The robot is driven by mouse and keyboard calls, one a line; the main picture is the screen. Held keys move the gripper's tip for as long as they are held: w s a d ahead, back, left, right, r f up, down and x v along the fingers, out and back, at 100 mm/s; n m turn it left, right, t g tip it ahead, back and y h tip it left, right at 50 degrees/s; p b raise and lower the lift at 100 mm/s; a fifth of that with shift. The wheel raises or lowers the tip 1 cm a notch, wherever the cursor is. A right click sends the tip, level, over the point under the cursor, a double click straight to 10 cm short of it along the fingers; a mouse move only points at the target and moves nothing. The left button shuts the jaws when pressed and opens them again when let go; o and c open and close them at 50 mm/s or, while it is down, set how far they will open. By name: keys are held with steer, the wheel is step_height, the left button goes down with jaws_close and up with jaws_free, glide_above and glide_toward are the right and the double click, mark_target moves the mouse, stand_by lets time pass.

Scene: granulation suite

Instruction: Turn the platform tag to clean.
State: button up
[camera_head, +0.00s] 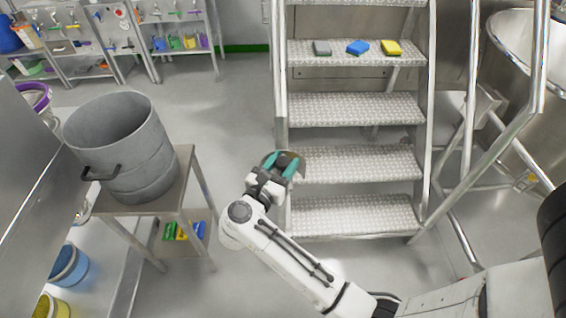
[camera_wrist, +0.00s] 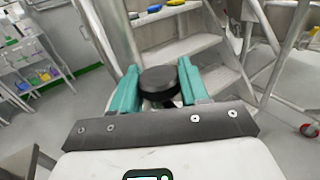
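My gripper (camera_head: 282,165) is at the left post of the metal stairs, with its two teal fingers apart. A round black knob (camera_wrist: 160,82) sits between the fingertips in the wrist view and fills the gap, seeming to touch both fingers. A brownish plate edge (camera_head: 297,158) shows behind the fingers in the head view; it may be the platform tag. The gripper covers most of it, and I cannot read any wording or see which side faces out.
The stairs (camera_head: 355,164) rise behind the gripper, with grey, blue (camera_head: 357,47) and yellow (camera_head: 391,47) pads on an upper step. A grey drum (camera_head: 120,150) stands on a metal table at left. Open floor lies between table and stairs.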

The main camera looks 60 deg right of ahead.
steer(key=c, duration=0.5)
